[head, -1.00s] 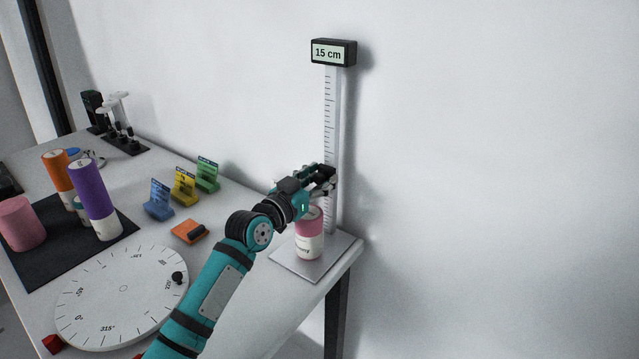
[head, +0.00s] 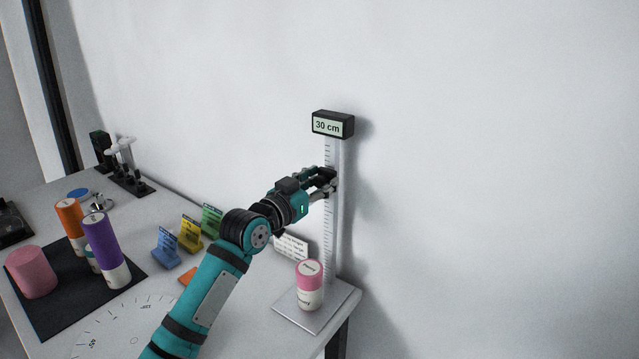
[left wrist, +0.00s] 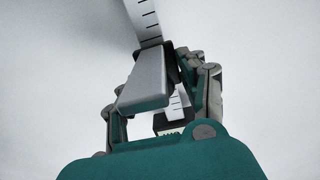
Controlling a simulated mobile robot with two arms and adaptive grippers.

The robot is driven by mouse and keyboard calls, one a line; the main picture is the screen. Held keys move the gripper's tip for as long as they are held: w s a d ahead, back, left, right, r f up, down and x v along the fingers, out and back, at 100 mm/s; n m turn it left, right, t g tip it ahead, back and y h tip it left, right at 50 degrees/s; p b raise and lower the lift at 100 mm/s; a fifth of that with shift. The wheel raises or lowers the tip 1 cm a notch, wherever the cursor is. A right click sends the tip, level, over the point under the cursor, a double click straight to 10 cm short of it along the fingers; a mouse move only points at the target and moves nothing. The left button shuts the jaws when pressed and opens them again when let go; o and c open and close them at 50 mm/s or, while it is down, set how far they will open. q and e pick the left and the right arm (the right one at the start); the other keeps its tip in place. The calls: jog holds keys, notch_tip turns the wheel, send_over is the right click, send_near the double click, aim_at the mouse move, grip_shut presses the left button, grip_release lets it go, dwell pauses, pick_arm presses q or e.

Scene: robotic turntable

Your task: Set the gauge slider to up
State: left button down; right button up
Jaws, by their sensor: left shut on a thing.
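The height gauge has a tall ruled post (head: 330,238) on a flat metal base plate (head: 336,302), with a black display (head: 333,124) on top reading 30 cm. My left gripper (head: 326,182) is at the upper part of the post, below the display. In the left wrist view its fingers are closed around the grey slider (left wrist: 143,82), with the ruled post (left wrist: 145,20) running past it. A pink and white cylinder (head: 310,286) stands upright on the base plate, below and apart from the gripper. My right gripper is not in view.
A white dial turntable (head: 125,325) lies at the table's front. Purple (head: 104,240), orange (head: 70,219) and pink (head: 31,271) cylinders stand on a black mat at left. Blue (head: 166,246), yellow (head: 190,234) and green (head: 211,219) card holders stand mid-table. The wall is close behind the gauge.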

pick_arm(q)
jog(key=shift+r, duration=0.45)
jog(key=c, duration=1.1)
grip_release()
jog(key=shift+o, duration=0.2)
jog(key=shift+f, duration=0.1)
jog(key=shift+s+a+f, duration=0.2)
jog(key=shift+s+a, duration=0.1)
jog(key=v, duration=1.1)
jog(key=shift+r, duration=0.15)
jog(key=shift+s, duration=0.1)
